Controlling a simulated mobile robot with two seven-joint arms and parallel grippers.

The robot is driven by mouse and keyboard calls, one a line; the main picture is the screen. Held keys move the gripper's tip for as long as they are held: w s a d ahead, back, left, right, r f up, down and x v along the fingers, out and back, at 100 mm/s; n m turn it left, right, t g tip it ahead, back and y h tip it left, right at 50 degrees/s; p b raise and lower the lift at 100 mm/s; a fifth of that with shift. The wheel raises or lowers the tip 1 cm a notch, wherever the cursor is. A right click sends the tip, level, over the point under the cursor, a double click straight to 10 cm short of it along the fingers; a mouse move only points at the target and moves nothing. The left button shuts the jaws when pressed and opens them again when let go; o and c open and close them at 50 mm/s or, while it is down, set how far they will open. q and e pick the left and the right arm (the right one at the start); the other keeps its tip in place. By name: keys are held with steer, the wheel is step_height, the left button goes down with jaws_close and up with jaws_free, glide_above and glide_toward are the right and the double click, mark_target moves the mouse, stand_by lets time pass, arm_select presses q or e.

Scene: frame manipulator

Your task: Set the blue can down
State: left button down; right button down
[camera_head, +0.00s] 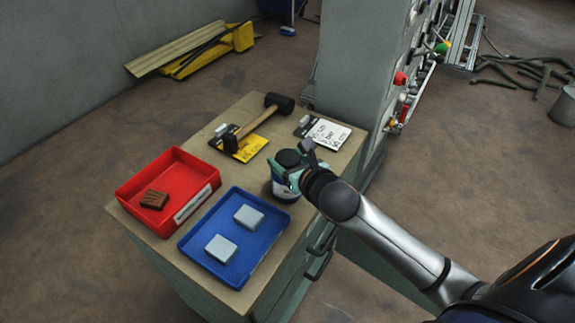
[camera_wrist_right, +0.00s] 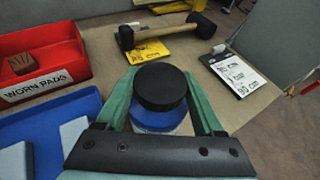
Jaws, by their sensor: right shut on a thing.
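The blue can (camera_head: 284,190) has a black lid and a pale and dark blue body. It is upright at the right side of the table top (camera_head: 228,122). My right gripper (camera_head: 289,172) is shut on it. In the right wrist view, the can (camera_wrist_right: 158,118) shows from above between the two green fingers of my right gripper (camera_wrist_right: 163,95). Whether its base touches the table cannot be told. My left gripper is not in view.
A blue tray (camera_head: 190,244) with two grey blocks and a red tray (camera_head: 127,192) with a brown block lie left of the can. A mallet (camera_head: 262,120), a yellow card (camera_head: 250,150) and a white card (camera_head: 330,134) lie behind. A grey cabinet (camera_head: 350,60) stands beyond.

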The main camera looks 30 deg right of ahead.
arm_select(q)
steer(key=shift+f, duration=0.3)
arm_select(e)
steer(key=shift+f, duration=0.2)
jaws_free()
steer(key=shift+f, duration=0.1)
steer(key=shift+s+r, duration=0.2)
steer(key=shift+r, duration=0.05)
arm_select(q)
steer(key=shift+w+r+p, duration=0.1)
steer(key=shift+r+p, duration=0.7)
arm_select(e)
steer(key=v, duration=1.1)
steer(key=shift+s, duration=0.3)
steer(key=shift+r, duration=0.15)
